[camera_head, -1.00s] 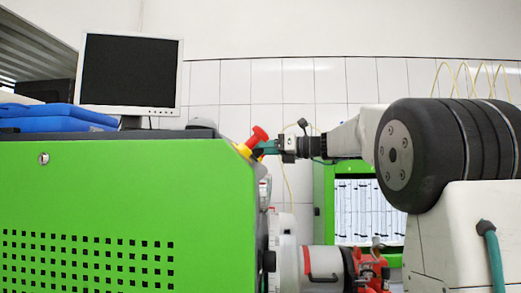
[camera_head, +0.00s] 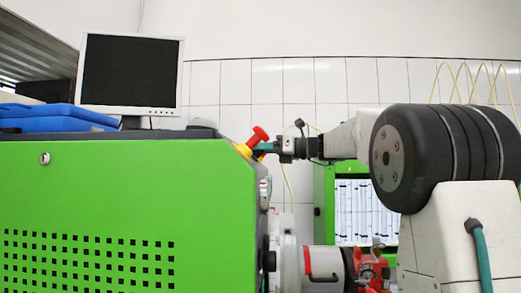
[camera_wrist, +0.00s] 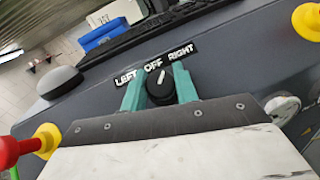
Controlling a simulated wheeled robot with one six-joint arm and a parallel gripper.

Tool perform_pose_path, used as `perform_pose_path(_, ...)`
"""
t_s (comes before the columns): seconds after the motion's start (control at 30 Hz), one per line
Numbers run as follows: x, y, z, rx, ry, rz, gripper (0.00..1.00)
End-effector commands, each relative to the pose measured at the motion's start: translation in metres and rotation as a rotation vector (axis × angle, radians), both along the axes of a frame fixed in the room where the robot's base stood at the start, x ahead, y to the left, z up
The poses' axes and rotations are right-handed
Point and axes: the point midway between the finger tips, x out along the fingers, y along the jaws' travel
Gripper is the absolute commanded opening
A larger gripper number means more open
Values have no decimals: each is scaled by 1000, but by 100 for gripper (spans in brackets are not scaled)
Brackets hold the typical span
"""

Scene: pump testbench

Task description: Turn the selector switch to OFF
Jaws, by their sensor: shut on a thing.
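The black selector switch (camera_wrist: 159,88) sits on the dark sloping panel in the wrist view, under a label (camera_wrist: 153,66) reading LEFT, OFF, RIGHT. Its white mark points up and a little to the right, between the words OFF and RIGHT. My gripper (camera_wrist: 158,92) has a teal finger on each side of the knob and is shut on it. In the head view my gripper (camera_head: 265,147) reaches the top right edge of the green bench (camera_head: 120,210), and the switch is hidden there.
A red knob on a yellow base (camera_head: 258,136) stands close by my gripper; it also shows in the wrist view (camera_wrist: 20,150). Another yellow knob (camera_wrist: 308,20) is at upper right. A grey dome (camera_wrist: 60,82) and a round gauge (camera_wrist: 283,108) flank the switch.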

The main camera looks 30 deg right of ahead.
Motion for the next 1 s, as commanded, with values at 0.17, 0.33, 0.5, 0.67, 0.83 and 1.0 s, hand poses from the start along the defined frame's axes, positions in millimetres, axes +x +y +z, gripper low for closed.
perform_pose_path(0.17,1,-1,-1,-45,-65,81,7)
perform_pose_path(0.33,1,-1,-2,-102,-149,184,7)
perform_pose_path(0.5,1,-1,-2,-159,-234,286,7)
perform_pose_path(0.67,1,-1,-2,-206,-304,369,7)
perform_pose_path(0.83,0,-1,-1,-246,-362,438,7)
perform_pose_path(1.0,0,-1,-1,-270,-398,481,7)
